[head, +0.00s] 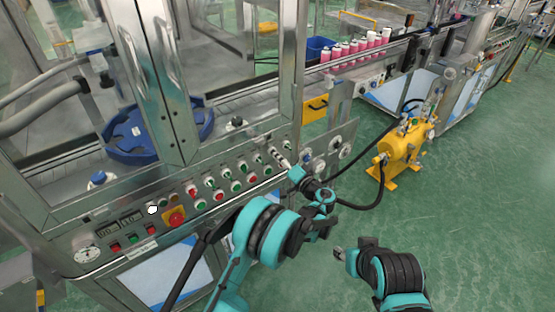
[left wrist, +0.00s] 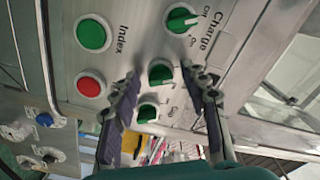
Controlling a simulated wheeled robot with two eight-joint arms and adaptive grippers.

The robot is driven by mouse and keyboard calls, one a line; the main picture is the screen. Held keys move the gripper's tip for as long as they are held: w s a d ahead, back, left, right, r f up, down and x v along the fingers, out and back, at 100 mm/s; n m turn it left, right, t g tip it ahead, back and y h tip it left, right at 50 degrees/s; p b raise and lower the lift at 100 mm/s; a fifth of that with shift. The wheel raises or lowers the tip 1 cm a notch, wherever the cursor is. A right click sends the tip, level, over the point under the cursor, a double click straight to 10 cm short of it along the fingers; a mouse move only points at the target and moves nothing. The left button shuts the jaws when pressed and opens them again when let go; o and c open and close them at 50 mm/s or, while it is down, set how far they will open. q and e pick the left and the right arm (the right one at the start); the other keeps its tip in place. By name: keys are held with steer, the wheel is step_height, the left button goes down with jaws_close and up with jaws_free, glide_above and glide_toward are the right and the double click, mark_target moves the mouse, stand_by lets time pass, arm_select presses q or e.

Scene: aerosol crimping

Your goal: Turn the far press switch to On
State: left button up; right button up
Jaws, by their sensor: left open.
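My left gripper (head: 281,158) is at the right end of the machine's control panel in the head view. In the left wrist view the left gripper (left wrist: 160,72) is open, with one finger on each side of a green rotary switch (left wrist: 160,74). Whether the fingers touch it is unclear. A second green switch (left wrist: 148,112) shows lower between the fingers. Their labels are partly hidden, so I cannot tell which is the far press switch. A green switch marked Charge (left wrist: 181,18) is above. My right gripper (head: 340,253) is low over the floor, its jaws unclear.
The control panel (head: 130,238) carries several buttons, including a red emergency stop (head: 175,217). In the left wrist view a green button (left wrist: 92,34) and a red button (left wrist: 90,86) are left of the fingers. A yellow pump (head: 402,147) stands on the open green floor.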

arm_select(q)
jaws_close()
steer(key=shift+m, duration=0.3)
steer(key=m, duration=1.1)
stand_by(0.4)
steer(key=shift+m, duration=0.3)
jaws_free()
